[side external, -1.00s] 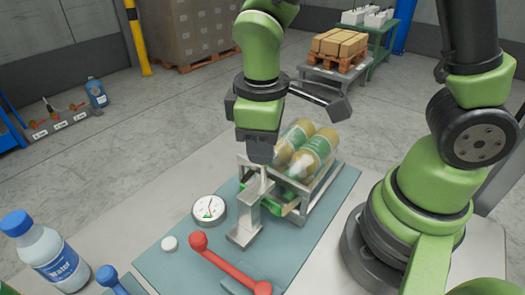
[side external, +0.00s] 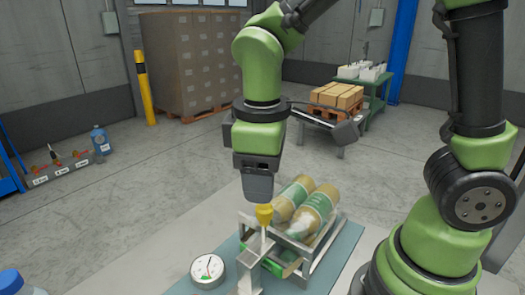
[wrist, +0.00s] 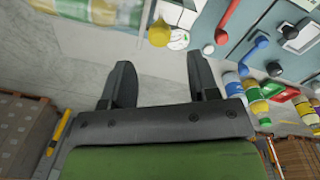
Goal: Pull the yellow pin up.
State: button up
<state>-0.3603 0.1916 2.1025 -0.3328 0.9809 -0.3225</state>
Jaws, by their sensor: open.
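The yellow pin (side external: 264,214) stands upright with its knob above a grey metal bracket (side external: 250,272). A thin pale shaft shows between the knob and the bracket. My gripper (side external: 258,198) is just above the knob in the side view and hides none of its lower part. In the wrist view my gripper (wrist: 160,66) has its two dark fingers spread, with nothing between them. The yellow knob (wrist: 159,34) shows just beyond the fingertips, roughly centred between them and apart from them.
A metal cradle (side external: 328,243) with two bottles stands right behind the pin. A round gauge (side external: 207,269) is to its left.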

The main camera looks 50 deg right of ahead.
jog(key=shift+a+r, duration=0.1)
jog(key=shift+r, duration=2.2)
jog(key=s+d+r+m+t+y, duration=0.2)
jog(key=s+d+r+m+t, duration=0.2)
jog(key=s+m, duration=0.4)
jog(key=shift+s+d+r+m+t+y, duration=0.35)
jog(key=shift+d+m+t, duration=0.35)
jog(key=shift+t, duration=0.7)
jog(key=shift+a, duration=0.1)
